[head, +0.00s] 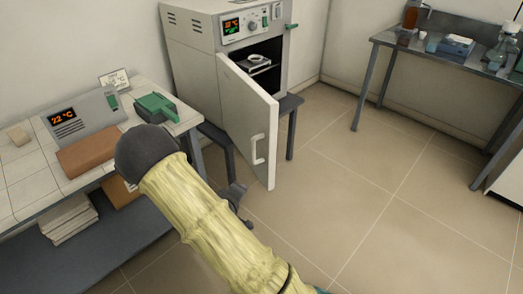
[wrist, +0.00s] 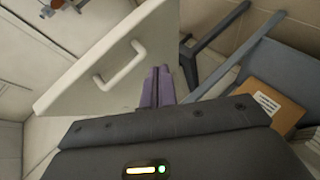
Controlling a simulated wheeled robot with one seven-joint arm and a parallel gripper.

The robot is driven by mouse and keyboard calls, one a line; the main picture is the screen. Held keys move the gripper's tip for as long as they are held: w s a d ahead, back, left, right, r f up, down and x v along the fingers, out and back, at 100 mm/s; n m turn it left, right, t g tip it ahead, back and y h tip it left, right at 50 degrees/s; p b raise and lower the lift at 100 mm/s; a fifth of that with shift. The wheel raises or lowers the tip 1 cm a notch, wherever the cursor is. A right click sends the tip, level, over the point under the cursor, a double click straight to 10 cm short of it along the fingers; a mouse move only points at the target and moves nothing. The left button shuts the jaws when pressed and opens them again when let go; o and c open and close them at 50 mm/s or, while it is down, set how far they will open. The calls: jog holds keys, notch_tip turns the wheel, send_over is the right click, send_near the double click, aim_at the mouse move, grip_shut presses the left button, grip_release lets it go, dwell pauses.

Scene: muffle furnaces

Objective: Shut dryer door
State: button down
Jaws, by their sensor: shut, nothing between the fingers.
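The dryer (head: 200,50) is a grey-white cabinet on a dark stand against the back wall, with a red and green display. Its door (head: 247,110) stands open, swung out toward me, with a white handle (head: 258,150) near its free edge. Inside the chamber, a shelf holds a small pale item (head: 259,59). My gripper (head: 235,196) is low and just left of the door's lower part. In the wrist view, my gripper (wrist: 158,85) is shut and empty, right of the door's handle (wrist: 120,65) and close to the door (wrist: 95,85). I cannot tell whether it touches.
A tiled bench (head: 30,175) at left holds a display unit (head: 82,117), a brown block (head: 91,152) and a green item (head: 155,107). A steel table (head: 400,45) with bottles stands at the back right. The floor (head: 350,190) right of the door is clear.

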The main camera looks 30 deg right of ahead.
jog(key=r+n+t+h, duration=0.1)
jog(key=r+n+t+h+p, duration=0.1)
jog(key=r, duration=0.1)
jog(key=r+n+t+h, duration=0.1)
jog(key=n, duration=0.1)
jog(key=shift+w+d+r+t+h, duration=0.2)
jog(key=shift+d+t+h, duration=0.1)
jog(key=shift+d, duration=0.1)
jog(key=shift+w+d+f, duration=0.1)
jog(key=p, duration=0.2)
send_near(265, 148)
jog(key=x, duration=0.5)
jog(key=shift+w+a, duration=0.25)
jog(key=shift+a, duration=0.05)
jog(key=shift+d, duration=0.55)
